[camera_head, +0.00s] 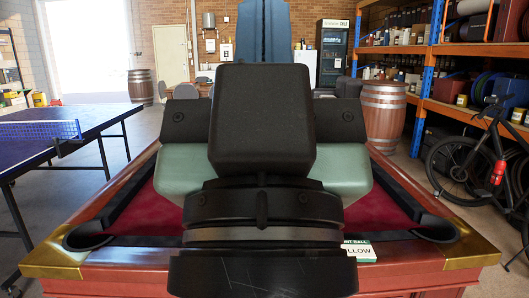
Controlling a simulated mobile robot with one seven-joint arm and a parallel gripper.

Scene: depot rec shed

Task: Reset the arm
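My own arm fills the middle of the view: a black block above a ringed dark joint, with grey-green side parts. It stands in front of and above a pool table (110,257) with red cloth and a wooden rim, and hides much of it. I cannot make out gripper fingers in this view, nor anything held. Whether the arm touches the table cannot be told.
A blue ping-pong table (60,128) stands at the left. A bicycle (468,165) leans at the right by orange-and-blue shelving (425,75). A barrel (383,115) stands beyond the pool table. A small lettered card (359,251) lies on the near rim. Open floor shows at the left.

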